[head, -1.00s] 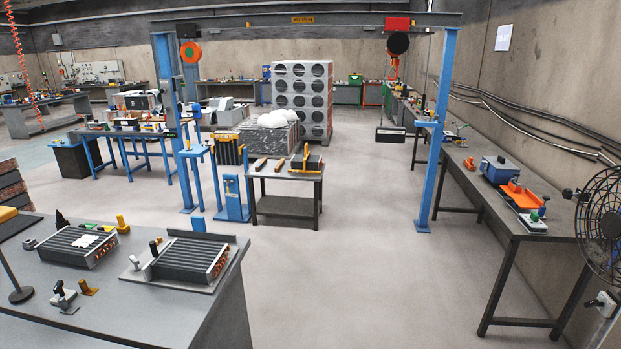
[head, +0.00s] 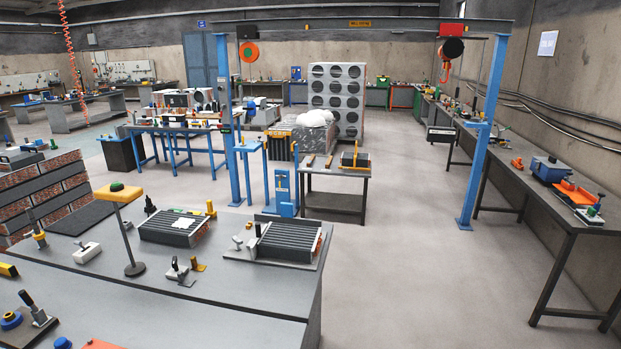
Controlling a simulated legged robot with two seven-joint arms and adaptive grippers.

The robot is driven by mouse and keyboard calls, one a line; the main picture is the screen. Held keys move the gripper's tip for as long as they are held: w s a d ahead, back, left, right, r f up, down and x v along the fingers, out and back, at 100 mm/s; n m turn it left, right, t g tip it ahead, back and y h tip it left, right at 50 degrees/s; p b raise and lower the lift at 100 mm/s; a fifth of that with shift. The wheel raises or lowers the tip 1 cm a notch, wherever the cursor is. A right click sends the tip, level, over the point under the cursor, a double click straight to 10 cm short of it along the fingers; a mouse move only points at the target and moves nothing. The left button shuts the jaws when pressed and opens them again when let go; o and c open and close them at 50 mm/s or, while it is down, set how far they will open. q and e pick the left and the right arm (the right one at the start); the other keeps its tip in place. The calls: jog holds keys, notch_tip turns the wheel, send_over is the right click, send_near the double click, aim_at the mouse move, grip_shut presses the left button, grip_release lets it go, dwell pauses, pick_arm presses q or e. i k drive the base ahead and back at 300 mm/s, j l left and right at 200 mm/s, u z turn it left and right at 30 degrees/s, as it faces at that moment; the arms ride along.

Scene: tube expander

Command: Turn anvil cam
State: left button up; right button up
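Neither of my grippers is in view. I cannot pick out an anvil cam in the head view. A finned coil block with copper tube ends (head: 286,242) lies on a plate on the grey bench at the lower left.
The grey bench (head: 230,288) fills the lower left. A yellow-topped stand (head: 118,193) rises from it. A blue gantry post (head: 484,130) stands right of centre. A long workbench (head: 522,182) lines the right wall. The floor (head: 410,270) between is clear.

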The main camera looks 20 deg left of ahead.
aim_at(22, 294)
jog(key=k+j, duration=0.15)
jog(key=j, duration=0.3)
jog(key=k+j+u, duration=0.1)
jog(key=j, duration=0.3)
jog(key=k+j+u, duration=0.1)
jog(key=j, duration=0.35)
jog(key=k+j, duration=0.15)
jog(key=j, duration=0.3)
jog(key=k+j+u, duration=0.1)
jog(key=j, duration=0.35)
jog(key=k+j, duration=0.1)
jog(key=j, duration=0.35)
jog(key=u, duration=0.05)
